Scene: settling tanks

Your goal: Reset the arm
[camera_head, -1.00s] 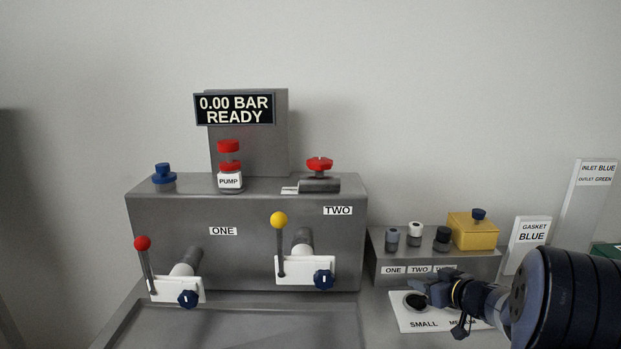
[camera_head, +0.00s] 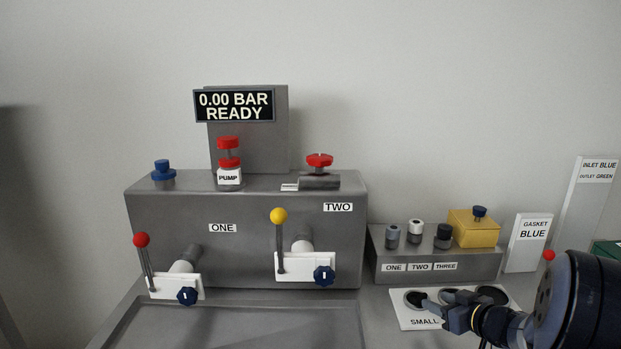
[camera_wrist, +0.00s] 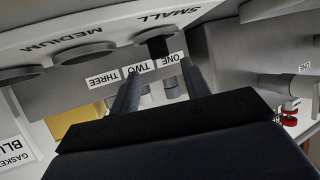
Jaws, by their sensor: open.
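My gripper (camera_head: 428,302) is at the lower right of the head view, open, low over the white board by the SMALL label. In the wrist view its two dark fingers (camera_wrist: 160,74) stand apart with nothing held between them. The white board (camera_head: 408,320) has several dark round recesses; my gripper and arm hide part of it. The board also shows upside down in the wrist view (camera_wrist: 110,30). A dark short cylinder shape lies near the SMALL recess in the wrist view; I cannot tell what it is.
Behind the board stands a grey block (camera_head: 400,268) labelled ONE, TWO, THREE, with several small cylinders and a yellow box (camera_head: 474,230) on top. The grey machine (camera_head: 160,225) with levers and knobs is to the left. A GASKET BLUE sign (camera_head: 527,243) stands right.

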